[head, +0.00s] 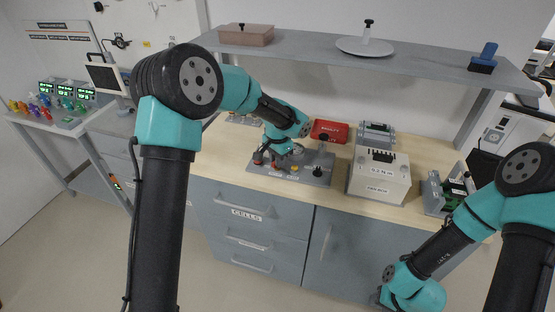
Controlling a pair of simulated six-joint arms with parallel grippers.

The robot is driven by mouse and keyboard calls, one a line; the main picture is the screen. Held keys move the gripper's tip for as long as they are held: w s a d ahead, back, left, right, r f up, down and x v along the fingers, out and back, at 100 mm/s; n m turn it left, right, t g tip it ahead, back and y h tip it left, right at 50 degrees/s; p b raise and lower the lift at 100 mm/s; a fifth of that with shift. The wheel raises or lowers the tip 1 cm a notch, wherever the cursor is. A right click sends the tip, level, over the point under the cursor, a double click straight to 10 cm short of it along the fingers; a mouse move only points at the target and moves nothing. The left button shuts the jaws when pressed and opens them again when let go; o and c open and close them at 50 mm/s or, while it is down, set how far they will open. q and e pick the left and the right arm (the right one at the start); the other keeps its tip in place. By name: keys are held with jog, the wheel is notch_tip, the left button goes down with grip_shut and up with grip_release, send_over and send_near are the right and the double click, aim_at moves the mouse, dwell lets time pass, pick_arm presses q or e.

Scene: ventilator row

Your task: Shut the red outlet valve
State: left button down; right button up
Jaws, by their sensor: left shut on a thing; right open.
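A grey valve panel (256,172) lies on the wooden benchtop, with small red and yellow parts along its front edge and black knobs at its right. My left gripper (267,157) reaches down over the panel's left part and is shut on a small red part there, which looks like the red valve handle. The fingers and wrist hide most of this handle, so its angle cannot be read. My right gripper (379,298) is low at the bottom edge, in front of the cabinet and away from the panel. It is open, and its fingers are small and partly hidden.
A red box (329,131) stands behind the panel. A white labelled device (379,177) stands right of it, and a green-and-grey unit (443,193) is at the far right. A shelf (300,42) hangs above the bench. A side table (95,113) with coloured items is at left.

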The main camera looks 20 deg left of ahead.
pick_arm(q)
jog(key=m, duration=1.1)
jog(key=shift+m, duration=0.3)
dwell(0.3)
jog(key=c, duration=1.1)
grip_release()
jog(key=shift+r, duration=0.1)
notch_tip(320, 180, up, 17)
jog(key=shift+r, duration=0.15)
